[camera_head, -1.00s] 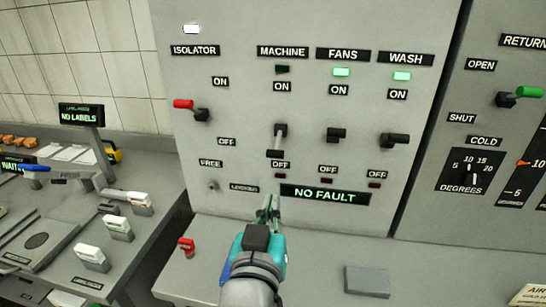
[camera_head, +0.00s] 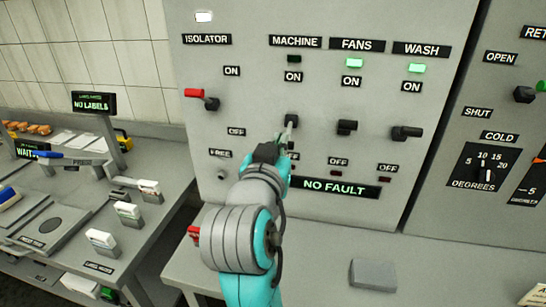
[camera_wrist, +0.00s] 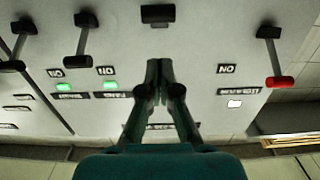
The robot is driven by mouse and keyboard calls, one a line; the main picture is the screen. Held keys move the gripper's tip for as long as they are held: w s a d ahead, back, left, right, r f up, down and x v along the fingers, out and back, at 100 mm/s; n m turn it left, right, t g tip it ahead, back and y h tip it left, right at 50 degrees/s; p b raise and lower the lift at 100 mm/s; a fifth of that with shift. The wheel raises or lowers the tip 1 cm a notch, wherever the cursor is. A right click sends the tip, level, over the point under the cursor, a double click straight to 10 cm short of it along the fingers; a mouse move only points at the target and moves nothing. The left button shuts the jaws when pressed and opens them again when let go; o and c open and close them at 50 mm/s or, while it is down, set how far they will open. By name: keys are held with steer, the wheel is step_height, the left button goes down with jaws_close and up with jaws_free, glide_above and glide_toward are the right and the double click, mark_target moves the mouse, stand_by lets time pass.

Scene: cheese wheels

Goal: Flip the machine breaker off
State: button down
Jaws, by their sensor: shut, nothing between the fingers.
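The machine breaker lever (camera_head: 291,121) is black, on the grey panel under the MACHINE label (camera_head: 295,42). The machine lamp (camera_head: 294,59) is dark. In the wrist view, which is upside down, the machine lever's crossbar (camera_wrist: 157,14) sits at the top, lower on the panel than the neighbouring handles. My gripper (camera_head: 288,140) is shut and empty, in front of the panel near this lever. The wrist view shows its fingertips (camera_wrist: 159,68) together, apart from the crossbar; head-view contact is unclear.
The fans lever (camera_head: 347,127) and wash lever (camera_head: 406,132) stand to the right, their lamps green. The red-tipped isolator lever (camera_head: 204,98) is to the left. A NO FAULT display (camera_head: 335,188) is below. A grey ledge (camera_head: 310,255) runs below the panel.

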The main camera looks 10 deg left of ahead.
steer(key=shift+w+d+f, duration=0.1)
steer(key=shift+w+f, duration=1.35)
steer(key=shift+w, duration=0.25)
steer(key=f, duration=0.2)
steer(key=shift+w+f, duration=0.25)
steer(key=shift+f, duration=0.05)
steer(key=shift+r, duration=0.15)
